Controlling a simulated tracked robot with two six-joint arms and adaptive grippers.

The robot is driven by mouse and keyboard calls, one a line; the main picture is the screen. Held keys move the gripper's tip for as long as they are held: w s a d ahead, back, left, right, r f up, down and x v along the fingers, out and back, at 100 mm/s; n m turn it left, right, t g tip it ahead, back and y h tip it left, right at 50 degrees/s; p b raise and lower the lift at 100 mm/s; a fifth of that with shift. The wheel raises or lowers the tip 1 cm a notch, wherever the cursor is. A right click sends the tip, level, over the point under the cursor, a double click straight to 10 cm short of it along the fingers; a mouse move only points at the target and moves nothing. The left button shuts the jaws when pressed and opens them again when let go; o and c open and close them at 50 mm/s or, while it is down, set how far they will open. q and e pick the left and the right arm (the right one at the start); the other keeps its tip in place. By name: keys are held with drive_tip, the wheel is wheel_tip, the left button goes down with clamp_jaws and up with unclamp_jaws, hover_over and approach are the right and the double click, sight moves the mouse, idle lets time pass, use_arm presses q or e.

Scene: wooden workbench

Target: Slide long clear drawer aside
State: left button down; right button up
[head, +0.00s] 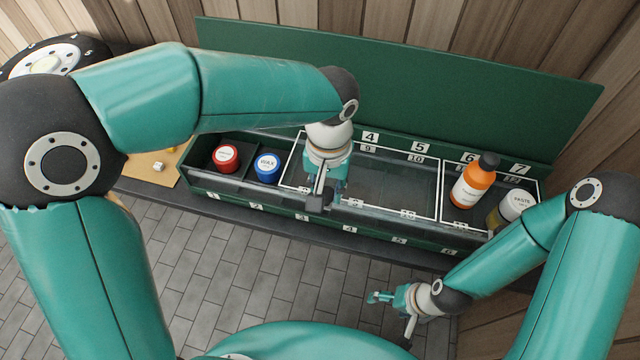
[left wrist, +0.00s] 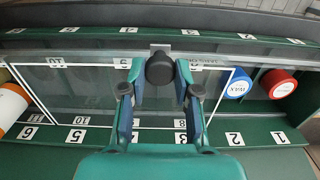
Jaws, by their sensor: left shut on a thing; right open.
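The long clear drawer (head: 405,190) has a white rim and lies in the green trough, roughly from number 3 to between 5 and 6. It also shows in the left wrist view (left wrist: 80,88). My left gripper (head: 324,196) is at its front edge near the left end. In the left wrist view its fingers (left wrist: 160,90) stand on both sides of a dark round knob (left wrist: 160,68) on a small plate at the drawer's edge, shut on it. My right gripper (head: 390,314) is open and empty, low in front of the trough.
A red-capped jar (head: 226,158) and a blue-capped jar (head: 268,167) stand left of the drawer. An orange bottle (head: 473,184) and a white-lidded paste jar (head: 513,207) stand right. A green back panel (head: 400,85) rises behind.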

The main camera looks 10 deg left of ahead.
use_arm(q)
drive_tip(key=shift+d, duration=0.2)
drive_tip(key=c, duration=0.8)
unclamp_jaws()
drive_tip(key=shift+d, duration=0.1)
drive_tip(key=shift+r, duration=0.1)
wheel_tip(320, 180, up, 12)
drive_tip(key=shift+f, duration=0.1)
